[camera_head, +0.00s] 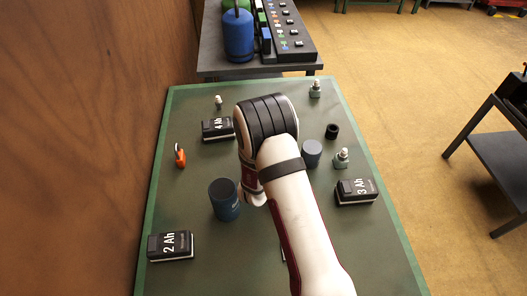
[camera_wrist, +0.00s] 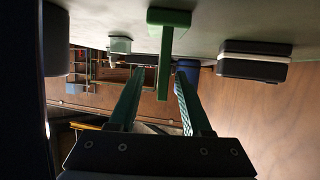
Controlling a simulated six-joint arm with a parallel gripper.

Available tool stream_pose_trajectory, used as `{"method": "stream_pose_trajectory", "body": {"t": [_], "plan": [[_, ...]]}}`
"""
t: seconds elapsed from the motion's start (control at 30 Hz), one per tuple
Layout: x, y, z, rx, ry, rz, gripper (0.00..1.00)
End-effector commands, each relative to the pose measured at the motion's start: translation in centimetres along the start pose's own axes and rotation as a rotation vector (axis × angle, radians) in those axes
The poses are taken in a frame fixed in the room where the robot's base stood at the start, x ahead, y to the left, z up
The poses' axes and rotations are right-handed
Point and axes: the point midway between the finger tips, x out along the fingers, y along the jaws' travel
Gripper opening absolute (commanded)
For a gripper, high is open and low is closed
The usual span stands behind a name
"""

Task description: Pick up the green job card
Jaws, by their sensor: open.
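In the wrist view, which is upside down, a green T-shaped thing (camera_wrist: 167,45) stands on the table. It has a wide flat part at the tabletop and a narrow upright part, and I take it to be the green job card in its stand. My gripper (camera_wrist: 159,74) is open, with its two green fingers apart. The upright part shows between the fingertips in the picture, with gaps on both sides. I cannot tell whether it is within their reach. In the head view my arm hides the card and my gripper.
A wooden wall (camera_head: 70,150) borders the left.

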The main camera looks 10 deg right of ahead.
Motion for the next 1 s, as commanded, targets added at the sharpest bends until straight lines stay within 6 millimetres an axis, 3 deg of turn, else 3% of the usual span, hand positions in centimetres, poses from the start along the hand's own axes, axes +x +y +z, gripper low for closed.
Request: {"method": "stream_pose_trajectory", "body": {"t": [0.2,0.47,0.73,1.0], "plan": [[4.0,-0.2,0.2,0.002,0.000,0.002,0.49],[4.7,-0.3,0.2,0.000,-0.001,0.000,0.49],[4.6,-0.3,0.1,0.001,-0.001,0.000,0.02],[4.6,-0.3,0.1,0.001,-0.001,0.000,0.00]]}}
